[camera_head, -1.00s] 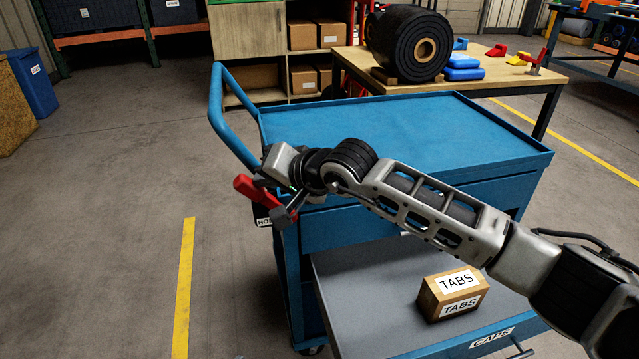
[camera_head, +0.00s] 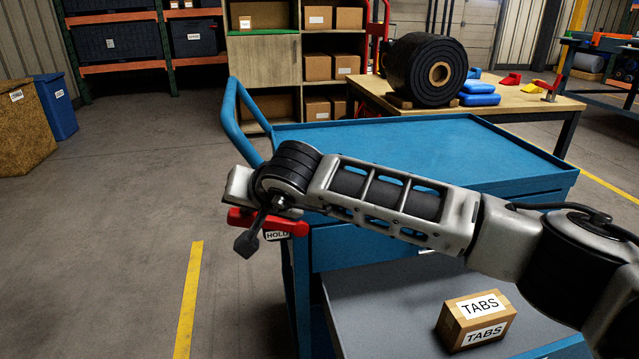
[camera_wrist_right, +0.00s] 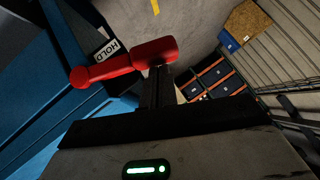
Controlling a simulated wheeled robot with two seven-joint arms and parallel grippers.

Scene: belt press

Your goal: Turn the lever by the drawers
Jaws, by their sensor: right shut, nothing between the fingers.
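The red lever (camera_head: 285,226) is at the left front corner of the blue cart (camera_head: 400,135), beside a white HOLD label (camera_head: 277,236). It lies nearly level in the head view, partly covered by my right wrist. My right gripper (camera_head: 247,242) is shut and empty, its dark fingers against or just beside the lever. The wrist view shows the red lever (camera_wrist_right: 150,53) across the tip of the dark fingers (camera_wrist_right: 156,88); I cannot tell if they touch. My left gripper is not in view.
The cart's handle (camera_head: 235,120) rises behind the lever. A table (camera_head: 530,103) with a black belt roll (camera_head: 425,70) stands behind. The floor left of the cart is clear.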

